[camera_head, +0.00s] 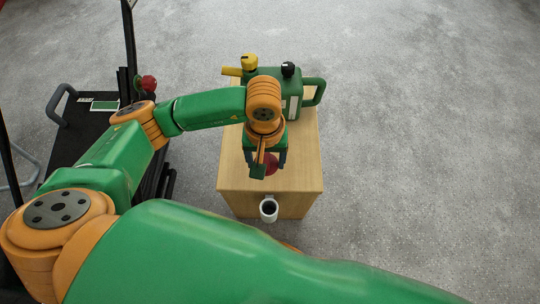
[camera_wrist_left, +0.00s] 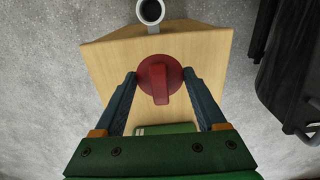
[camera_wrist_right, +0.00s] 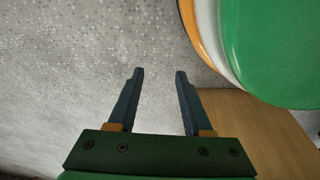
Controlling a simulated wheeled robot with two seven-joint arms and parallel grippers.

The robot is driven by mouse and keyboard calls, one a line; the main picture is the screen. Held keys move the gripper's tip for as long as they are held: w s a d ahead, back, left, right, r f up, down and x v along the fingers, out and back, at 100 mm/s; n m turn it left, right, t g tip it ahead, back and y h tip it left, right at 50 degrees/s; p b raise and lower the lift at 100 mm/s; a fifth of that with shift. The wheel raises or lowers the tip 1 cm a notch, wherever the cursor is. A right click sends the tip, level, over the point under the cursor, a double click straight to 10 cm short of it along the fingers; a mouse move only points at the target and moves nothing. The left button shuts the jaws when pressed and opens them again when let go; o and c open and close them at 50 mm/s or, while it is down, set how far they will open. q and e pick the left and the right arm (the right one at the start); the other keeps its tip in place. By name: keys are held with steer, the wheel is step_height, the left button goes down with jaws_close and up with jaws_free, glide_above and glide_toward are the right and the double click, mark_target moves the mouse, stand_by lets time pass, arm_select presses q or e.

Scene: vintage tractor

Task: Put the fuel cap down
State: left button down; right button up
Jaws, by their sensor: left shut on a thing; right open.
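The red fuel cap (camera_head: 271,164), round with a raised grip bar, is between the fingers of my left gripper (camera_head: 266,160). The left wrist view shows the cap (camera_wrist_left: 160,82) with a fingertip at each side of its rim, and the left gripper (camera_wrist_left: 160,73) is shut on it. They are over the front part of a light wooden stand (camera_head: 235,170). I cannot tell whether the cap touches the top. My right gripper (camera_wrist_right: 160,72) is open and empty above the grey floor, beside my green arm; it is hidden in the head view.
A green can (camera_head: 292,88) with a yellow cap (camera_head: 249,63) and a black cap (camera_head: 288,69) stands at the back of the stand. A cup-like holder (camera_head: 269,211) is on the stand's front. A black cart-like frame (camera_head: 85,135) with a red knob (camera_head: 148,84) stands left.

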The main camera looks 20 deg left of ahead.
mark_target(270, 157)
arm_select(q)
steer(key=w+f, duration=0.1)
steer(key=w+f+b, duration=0.1)
steer(key=f, duration=0.1)
steer(key=w+f, duration=0.1)
steer(key=f, duration=0.1)
steer(key=shift+w+a, duration=0.1)
steer(key=shift+w, duration=0.2)
step_height(270, 157, down, 3)
steer(key=shift+r+b, duration=0.15)
steer(key=shift+b, duration=0.45)
jaws_free()
arm_select(e)
steer(key=w, duration=0.1)
steer(key=w+a+r, duration=0.1)
steer(key=w+r, duration=0.1)
steer(key=shift+w+a, duration=0.2)
steer(key=shift+a, duration=0.1)
arm_select(q)
steer(key=shift+r, duration=0.1)
step_height(270, 157, up, 12)
steer(key=p, duration=0.3)
arm_select(e)
steer(key=s, duration=0.1)
steer(key=s+d+f, duration=0.2)
steer(key=shift+s, duration=0.4)
